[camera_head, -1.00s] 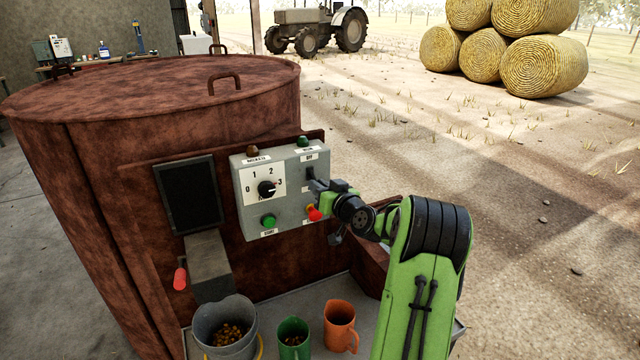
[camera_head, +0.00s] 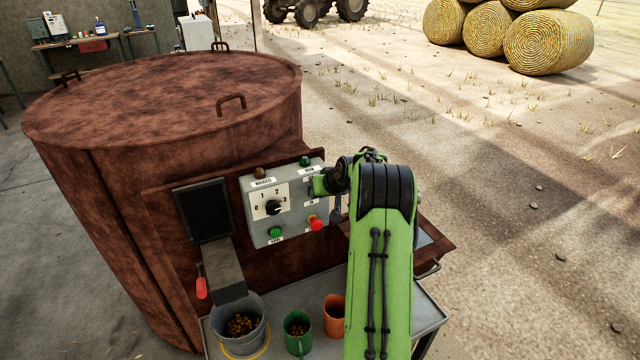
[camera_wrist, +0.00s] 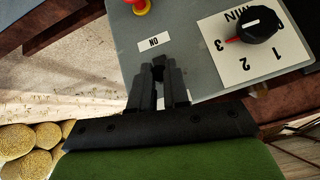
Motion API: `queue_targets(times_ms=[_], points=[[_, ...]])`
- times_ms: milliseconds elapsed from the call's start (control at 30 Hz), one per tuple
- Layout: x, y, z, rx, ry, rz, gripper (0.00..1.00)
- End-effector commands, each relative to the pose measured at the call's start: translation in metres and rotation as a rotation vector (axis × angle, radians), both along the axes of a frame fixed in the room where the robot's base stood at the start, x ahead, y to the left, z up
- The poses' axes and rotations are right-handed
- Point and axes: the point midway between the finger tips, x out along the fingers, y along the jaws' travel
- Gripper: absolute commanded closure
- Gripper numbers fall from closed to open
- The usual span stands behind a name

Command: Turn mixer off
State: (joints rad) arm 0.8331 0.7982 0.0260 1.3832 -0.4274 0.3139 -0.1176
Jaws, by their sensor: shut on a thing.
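The mixer (camera_head: 100,190) is a large rust-brown drum with a grey control box (camera_head: 260,222) on its front. The box has a black dial (camera_head: 273,208) with its pointer near 3, a green button (camera_head: 275,232) and a red button on a yellow base (camera_head: 316,223). My gripper (camera_head: 318,186) is at the box's right side, over the dark switch there. In the wrist view my gripper's black fingers (camera_wrist: 158,75) are close together, shut on the switch beside the ON label (camera_wrist: 155,42). The fingers mostly hide the switch, so its position cannot be told.
A grey bucket (camera_head: 222,325) of feed stands under the chute (camera_head: 223,272). A green mug (camera_head: 298,345) and an orange mug (camera_head: 334,327) are on the metal table (camera_head: 300,290) below the box. Hay bales (camera_head: 548,42) lie far off. Open ground is to the right.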

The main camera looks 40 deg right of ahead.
Motion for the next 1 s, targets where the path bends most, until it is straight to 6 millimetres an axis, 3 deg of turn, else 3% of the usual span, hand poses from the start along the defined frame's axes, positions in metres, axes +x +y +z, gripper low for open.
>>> queue_targets(times_ms=[633, 667, 800, 1000], points=[[0.0024, -0.0012, 0.0037, 0.011, 0.045, 0.001, 1.00], [0.0025, -0.0012, 0.0037, 0.011, 0.045, 0.001, 0.81], [0.0024, -0.0010, 0.0033, 0.011, 0.045, 0.001, 0.60], [0.0022, -0.0008, 0.0027, 0.013, 0.046, 0.000, 0.59]])
